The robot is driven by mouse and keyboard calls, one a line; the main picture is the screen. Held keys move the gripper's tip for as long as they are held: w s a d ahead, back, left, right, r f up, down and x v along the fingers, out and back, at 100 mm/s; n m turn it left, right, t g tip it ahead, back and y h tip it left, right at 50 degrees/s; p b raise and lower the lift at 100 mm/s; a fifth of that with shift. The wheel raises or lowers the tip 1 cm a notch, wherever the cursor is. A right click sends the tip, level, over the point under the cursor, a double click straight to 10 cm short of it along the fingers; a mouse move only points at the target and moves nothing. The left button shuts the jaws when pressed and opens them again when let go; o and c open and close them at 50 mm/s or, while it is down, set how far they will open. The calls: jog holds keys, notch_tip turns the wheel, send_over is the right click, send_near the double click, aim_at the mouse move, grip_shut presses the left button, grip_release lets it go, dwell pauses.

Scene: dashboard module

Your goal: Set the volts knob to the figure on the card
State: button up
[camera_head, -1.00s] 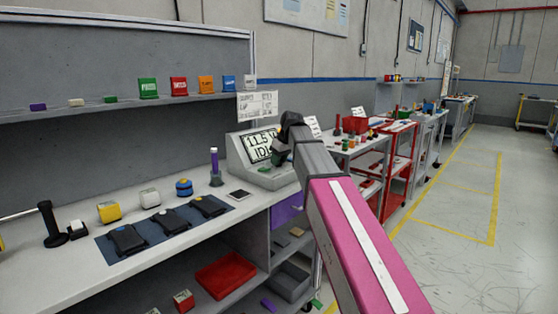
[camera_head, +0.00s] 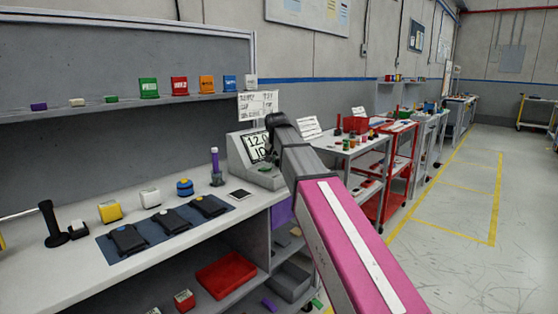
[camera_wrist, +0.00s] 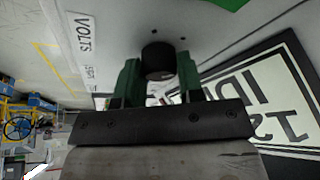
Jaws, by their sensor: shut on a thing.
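The grey power supply module (camera_head: 240,158) stands at the right end of the bench, with a lit display (camera_head: 256,146). The display shows 12.0 over a partly hidden second line; it also appears rotated in the wrist view (camera_wrist: 264,92). The black volts knob (camera_wrist: 158,56) sits on the panel beside the VOLTS label (camera_wrist: 78,34). My gripper (camera_wrist: 159,68) has its green fingers on either side of the knob and is shut on it. In the head view my arm hides the knob. The white card (camera_head: 258,105) is above the module; its small print is not clearly legible.
A blue mat (camera_head: 105,241) bears several dark devices. A red tray (camera_head: 226,275) is on the lower shelf. Carts stand to the right, beside open floor.

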jog(key=m, duration=0.2)
jog(key=m+g+h, duration=0.1)
jog(key=m, duration=0.1)
jog(key=shift+a+h, duration=0.1)
jog(key=shift+h, duration=0.2)
jog(key=shift+m+g+h, duration=0.3)
jog(key=shift+m+h, duration=0.3)
jog(key=shift+m, duration=1.3)
jog(key=o, duration=0.9)
jog(key=v, duration=1)
jog(key=shift+r, duration=0.4)
